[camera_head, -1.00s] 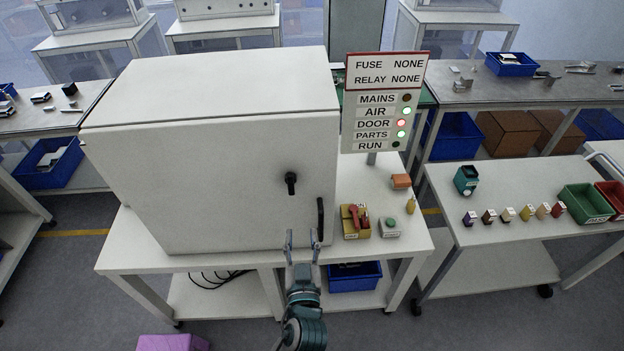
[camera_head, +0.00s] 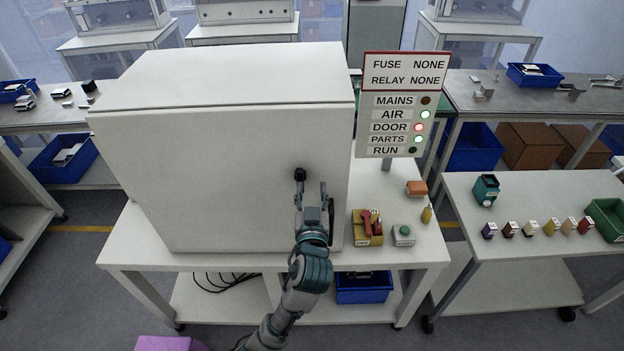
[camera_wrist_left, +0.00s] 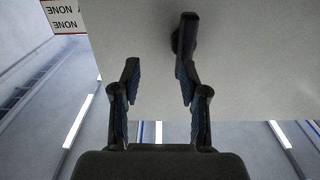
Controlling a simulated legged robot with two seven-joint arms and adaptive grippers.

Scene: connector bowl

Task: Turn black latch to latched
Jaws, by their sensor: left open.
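The black latch (camera_head: 299,174) is on the front door of the large white cabinet (camera_head: 220,180). Its lower part is hidden behind my gripper in the head view, so I cannot tell its full angle there. In the left wrist view the latch (camera_wrist_left: 186,32) shows at the top, in line with the right-hand finger. My left gripper (camera_head: 311,190) is open in front of the door, its fingertips just below and right of the latch knob. In the wrist view the gripper's fingers (camera_wrist_left: 157,78) are apart with nothing between them. I cannot tell whether a finger touches the latch.
A dark door handle (camera_head: 331,215) is partly hidden beside my gripper. The sign panel (camera_head: 395,125) shows a red DOOR light and green AIR and PARTS lights.

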